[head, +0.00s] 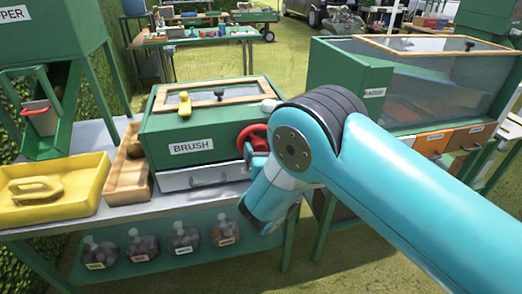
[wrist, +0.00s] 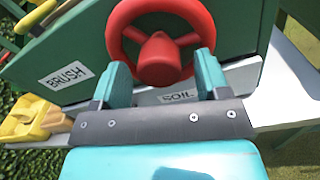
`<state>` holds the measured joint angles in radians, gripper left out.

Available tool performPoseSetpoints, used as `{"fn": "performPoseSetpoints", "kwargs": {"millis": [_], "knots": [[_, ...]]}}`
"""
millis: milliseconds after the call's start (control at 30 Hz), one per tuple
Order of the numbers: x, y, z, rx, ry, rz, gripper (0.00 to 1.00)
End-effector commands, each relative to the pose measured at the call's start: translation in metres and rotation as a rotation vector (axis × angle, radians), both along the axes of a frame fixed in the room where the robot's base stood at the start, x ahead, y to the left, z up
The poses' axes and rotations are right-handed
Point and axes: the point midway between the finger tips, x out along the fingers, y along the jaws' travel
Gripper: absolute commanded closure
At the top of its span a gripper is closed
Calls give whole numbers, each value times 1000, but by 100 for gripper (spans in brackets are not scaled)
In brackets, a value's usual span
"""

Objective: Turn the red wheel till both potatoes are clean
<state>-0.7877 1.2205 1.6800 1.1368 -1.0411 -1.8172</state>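The red wheel (head: 252,138) is on the right end of the green box labelled BRUSH (head: 192,129). In the wrist view the red wheel (wrist: 158,42) fills the upper middle, with its spokes and hub showing. My gripper (wrist: 163,70) is at the wheel's lower part, its two teal fingers apart on either side of it. A gap seems to show beside each finger, and contact is not clear. In the head view my gripper (head: 257,163) is partly hidden by my arm.
A drawer labelled SOIL (wrist: 180,97) sits below the wheel. A wooden tray (head: 128,178) and a yellow tray (head: 85,185) stand left of the box. A larger green tank (head: 430,80) stands to the right.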

Motion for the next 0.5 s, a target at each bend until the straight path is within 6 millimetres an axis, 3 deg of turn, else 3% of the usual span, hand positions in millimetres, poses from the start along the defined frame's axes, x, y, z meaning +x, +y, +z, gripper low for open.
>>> {"fn": "performPoseSetpoints", "kwargs": {"millis": [33, 200, 500], "knots": [[0, 0, 0, 0, 0, 0, 40], [0, 0, 0, 0, 0, 0, 80], [0, 0, 0, 22, 6, 0, 81]]}}
